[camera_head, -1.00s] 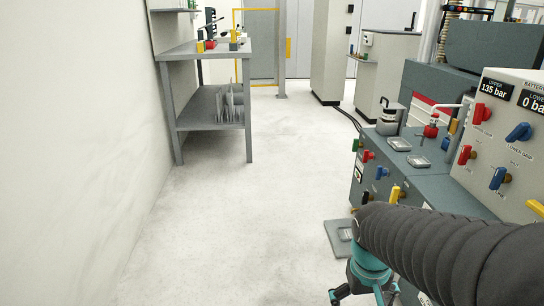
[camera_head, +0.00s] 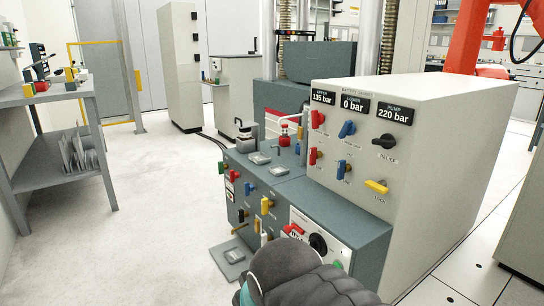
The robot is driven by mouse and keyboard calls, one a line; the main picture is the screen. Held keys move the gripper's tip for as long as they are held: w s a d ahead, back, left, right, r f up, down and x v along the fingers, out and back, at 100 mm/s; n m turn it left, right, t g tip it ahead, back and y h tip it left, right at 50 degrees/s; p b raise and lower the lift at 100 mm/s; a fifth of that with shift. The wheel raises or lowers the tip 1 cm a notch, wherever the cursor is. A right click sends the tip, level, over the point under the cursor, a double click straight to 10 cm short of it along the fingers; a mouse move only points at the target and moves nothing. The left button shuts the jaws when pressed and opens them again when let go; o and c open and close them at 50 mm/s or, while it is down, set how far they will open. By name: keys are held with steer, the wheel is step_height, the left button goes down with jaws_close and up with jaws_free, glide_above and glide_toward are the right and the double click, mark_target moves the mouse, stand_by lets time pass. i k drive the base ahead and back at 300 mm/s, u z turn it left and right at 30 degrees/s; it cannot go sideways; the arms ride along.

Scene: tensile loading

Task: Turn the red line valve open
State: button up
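On the front of the white box there are two red valve handles, an upper one (camera_head: 318,118) and a lower one (camera_head: 315,156). Both look roughly upright; the small print beside them is too small to tell which is the line valve. Blue handles (camera_head: 347,129) sit to their right, with another blue one (camera_head: 343,168) below. Another red handle (camera_head: 234,175) is on the low grey cabinet (camera_head: 300,193). My gripper is out of view; only my dark arm sleeve shows at the bottom, below and left of the white box.
Displays above the handles read upper 135 bar (camera_head: 323,97), lower 0 bar (camera_head: 355,104) and pump 220 bar (camera_head: 394,112). A yellow handle (camera_head: 376,186) is at the panel's lower right. Open floor (camera_head: 150,210) lies left, before a grey shelf (camera_head: 45,97).

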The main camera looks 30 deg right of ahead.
mark_target(314, 154)
steer(key=u, duration=0.5)
steer(key=k, duration=1.2)
steer(key=i, duration=0.4)
steer(key=z, duration=0.75)
steer(key=i, duration=1.25)
steer(key=u, duration=0.25)
